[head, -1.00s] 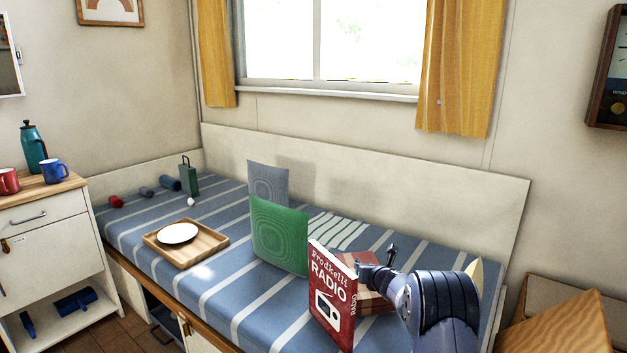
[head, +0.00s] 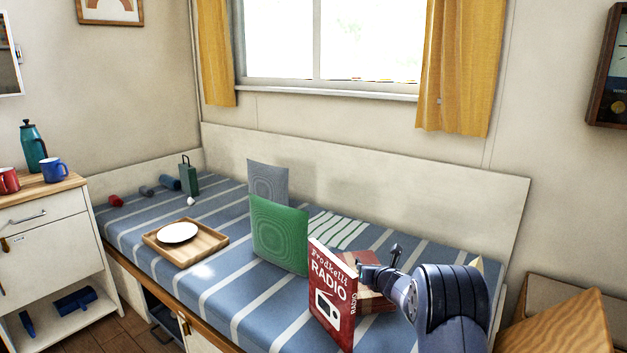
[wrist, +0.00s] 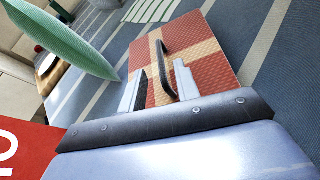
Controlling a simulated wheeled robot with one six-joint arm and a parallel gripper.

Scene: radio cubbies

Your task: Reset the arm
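My arm reaches in from the lower right in the head view, and my gripper (head: 378,262) is over a red box with tan bands (head: 370,296) on the bed. In the wrist view the two fingers of my gripper (wrist: 160,85) stand apart. The dark handle of the red box (wrist: 213,55) shows between and beyond them. I cannot tell whether the fingers touch it.
A red radio book (head: 331,298) stands upright just left of my gripper. A green cushion (head: 279,235) and a grey cushion (head: 268,183) stand on the striped bed (head: 225,295). A wooden tray (head: 215,245) with a white plate (head: 177,233) lies further left.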

